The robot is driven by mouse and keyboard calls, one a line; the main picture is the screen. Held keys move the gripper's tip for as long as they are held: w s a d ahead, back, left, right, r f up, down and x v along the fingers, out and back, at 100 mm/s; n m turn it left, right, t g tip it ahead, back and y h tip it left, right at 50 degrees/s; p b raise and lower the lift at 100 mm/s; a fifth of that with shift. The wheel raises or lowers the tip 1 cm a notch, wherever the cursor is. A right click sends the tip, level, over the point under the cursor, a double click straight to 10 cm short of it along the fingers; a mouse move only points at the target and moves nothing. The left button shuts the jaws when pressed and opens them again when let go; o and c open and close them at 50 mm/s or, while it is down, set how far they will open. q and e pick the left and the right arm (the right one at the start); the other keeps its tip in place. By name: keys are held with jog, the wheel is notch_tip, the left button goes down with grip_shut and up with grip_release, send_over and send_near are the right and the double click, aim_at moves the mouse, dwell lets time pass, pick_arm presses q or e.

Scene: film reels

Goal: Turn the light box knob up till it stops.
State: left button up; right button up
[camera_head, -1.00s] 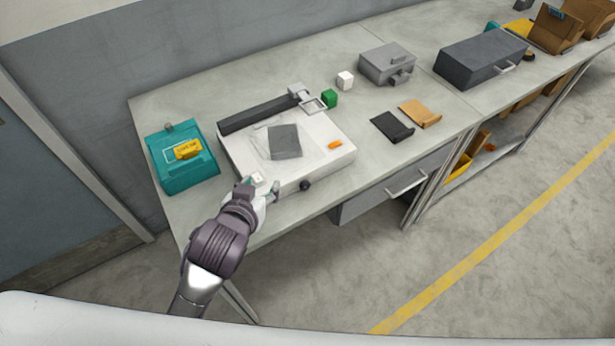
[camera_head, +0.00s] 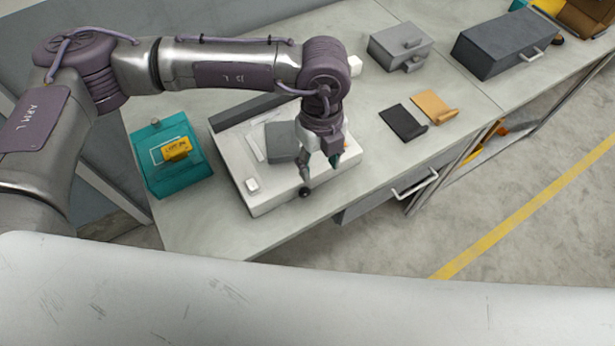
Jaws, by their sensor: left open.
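The light box (camera_head: 232,158) is a white slab near the front edge of the bench. Its small round black knob (camera_head: 305,192) sticks out of the front face, towards the right. A small white button (camera_head: 252,186) sits on its top at the front left. My left gripper (camera_head: 320,170) points down over the front right of the box, open, with one fingertip close above the knob. I cannot tell if that fingertip touches it. The arm and gripper hide the back right of the box. My right gripper is not in view.
A teal box (camera_head: 178,180) with a yellow label stands left of the light box. A black folder (camera_head: 404,122) and a tan folder (camera_head: 433,106) lie to the right. A grey drawer unit (camera_head: 400,43) stands behind them.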

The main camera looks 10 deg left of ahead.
aim_at(306, 192)
pick_arm(q)
jog(key=shift+t+y, duration=0.3)
jog(key=shift+y, duration=0.1)
jog(key=f+p, duration=0.1)
jog(key=f, duration=0.3)
jog(key=a+f+p, duration=0.1)
jog(key=f, duration=0.3)
jog(key=a+f+p, duration=0.1)
jog(key=f+p, duration=0.1)
jog(key=f, duration=0.2)
jog(key=shift+w+a, duration=0.25)
jog(key=shift+f, duration=0.7)
jog(key=shift+c, duration=0.9)
grip_shut()
